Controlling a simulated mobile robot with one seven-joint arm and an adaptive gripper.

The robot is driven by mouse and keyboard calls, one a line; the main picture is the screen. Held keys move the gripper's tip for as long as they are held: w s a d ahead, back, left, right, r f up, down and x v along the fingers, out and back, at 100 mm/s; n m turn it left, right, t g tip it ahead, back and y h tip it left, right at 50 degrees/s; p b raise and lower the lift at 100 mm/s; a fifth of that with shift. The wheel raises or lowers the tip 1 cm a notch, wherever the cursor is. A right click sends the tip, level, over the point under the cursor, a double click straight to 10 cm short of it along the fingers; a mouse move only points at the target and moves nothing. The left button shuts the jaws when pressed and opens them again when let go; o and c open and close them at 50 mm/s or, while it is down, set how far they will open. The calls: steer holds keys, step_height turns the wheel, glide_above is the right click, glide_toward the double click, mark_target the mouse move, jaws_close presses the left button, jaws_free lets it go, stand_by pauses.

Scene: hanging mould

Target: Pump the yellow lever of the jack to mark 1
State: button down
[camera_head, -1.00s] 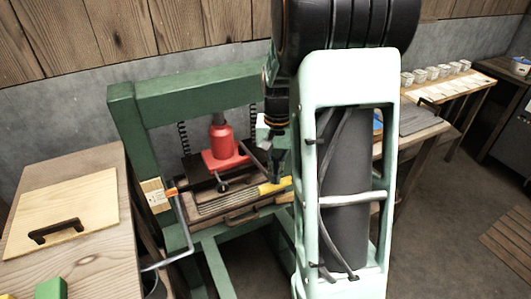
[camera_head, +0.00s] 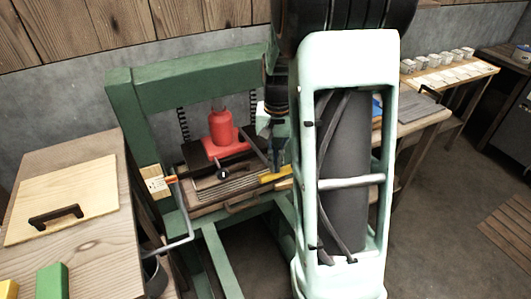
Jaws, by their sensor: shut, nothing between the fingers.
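The red jack (camera_head: 221,128) stands upright inside the green press frame (camera_head: 195,80), on a dark plate. Its lever runs down to the right and ends in a yellow grip (camera_head: 275,175). My gripper (camera_head: 277,160) is shut and points down just above or against the yellow grip. I cannot tell whether it touches, as my arm hides part of that side. The marks are too small to read.
A wooden bench (camera_head: 85,245) with a handled board (camera_head: 60,200), a green block (camera_head: 52,280) and a yellow block (camera_head: 8,290) is at left. A grey crank (camera_head: 188,222) sticks out below the card. Cups (camera_head: 437,71) stand on a table at right.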

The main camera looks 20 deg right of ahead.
step_height(320, 180, down, 2)
steer(key=shift+f+b, duration=0.25)
steer(key=shift+b, duration=0.35)
step_height(320, 180, up, 7)
steer(key=p, duration=0.5)
steer(key=shift+r, duration=0.1)
step_height(320, 180, up, 6)
steer(key=p, duration=0.5)
steer(key=shift+a, duration=0.1)
